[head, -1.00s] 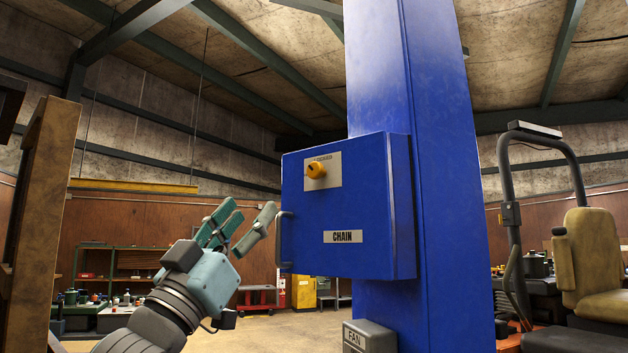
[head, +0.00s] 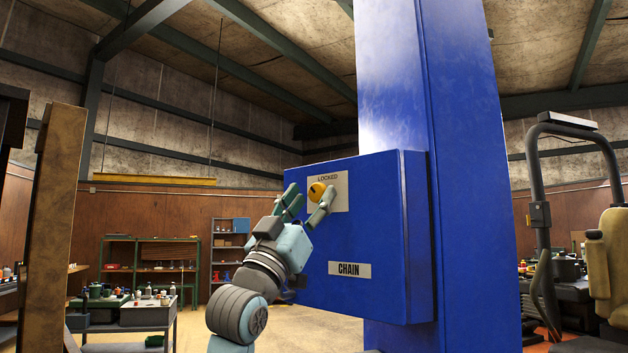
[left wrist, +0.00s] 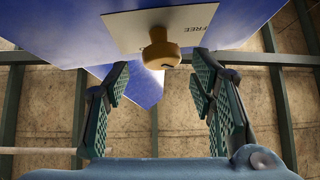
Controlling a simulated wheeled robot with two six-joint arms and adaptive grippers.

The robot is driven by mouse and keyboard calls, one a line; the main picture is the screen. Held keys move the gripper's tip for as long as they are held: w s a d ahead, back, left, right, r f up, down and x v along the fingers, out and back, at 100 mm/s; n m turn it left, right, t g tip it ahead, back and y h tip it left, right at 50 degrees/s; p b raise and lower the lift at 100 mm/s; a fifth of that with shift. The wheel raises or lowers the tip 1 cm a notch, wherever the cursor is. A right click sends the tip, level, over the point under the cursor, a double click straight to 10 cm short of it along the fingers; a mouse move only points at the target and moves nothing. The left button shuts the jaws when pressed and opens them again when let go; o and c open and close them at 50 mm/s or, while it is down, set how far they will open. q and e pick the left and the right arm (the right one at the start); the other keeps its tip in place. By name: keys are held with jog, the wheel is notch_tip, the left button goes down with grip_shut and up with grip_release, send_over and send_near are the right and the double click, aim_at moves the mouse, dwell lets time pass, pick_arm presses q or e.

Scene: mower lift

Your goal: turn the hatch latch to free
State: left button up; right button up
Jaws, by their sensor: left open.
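The hatch latch is a round yellow knob (head: 317,191) on a pale plate (head: 338,190) lettered "LOCKED" at the top. The plate is on the front of a blue hatch box (head: 386,220) marked "CHAIN". My left gripper (head: 309,203) is open in front of the plate, its fingertips close to the knob. In the left wrist view the knob (left wrist: 160,52) stands ahead, between the two spread fingers (left wrist: 160,88) and beyond their tips. The plate there (left wrist: 185,28) reads "FREE". I cannot tell whether a finger touches the knob. My right gripper is not in view.
The box is fixed to a tall blue post (head: 455,130). A tan upright (head: 55,230) stands at the left. A vehicle seat and roll bar (head: 545,190) are at the right. Shelves and a workbench (head: 148,315) stand behind. The air left of the box is free.

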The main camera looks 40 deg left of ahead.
pick_arm(q)
jog(key=shift+w+d+r, duration=0.1)
jog(key=shift+w+r, duration=0.05)
jog(key=shift+w, duration=0.15)
jog(key=shift+s+r, duration=0.1)
jog(key=shift+s, duration=0.4)
jog(key=shift+c, duration=0.5)
jog(key=c, duration=0.7)
jog(key=shift+a, duration=0.25)
jog(key=shift+c, duration=1.3)
jog(key=shift+a+f+y, duration=0.25)
jog(key=shift+a+y, duration=0.05)
jog(key=shift+a, duration=0.2)
grip_shut()
jog(key=shift+o, duration=1.6)
grip_release()
jog(key=shift+w+d+r, duration=0.1)
jog(key=shift+d, duration=0.4)
jog(key=shift+w+d+r, duration=0.1)
jog(key=shift+d, duration=0.4)
jog(key=o, duration=0.3)
jog(key=shift+d, duration=0.2)
jog(key=o, duration=0.3)
jog(key=shift+a, duration=0.1)
jog(key=shift+o, duration=0.7)
jog(key=shift+s+a+f, duration=0.1)
jog(key=shift+a, duration=0.55)
jog(key=shift+s+d+f, duration=0.2)
jog(key=v, duration=1.1)
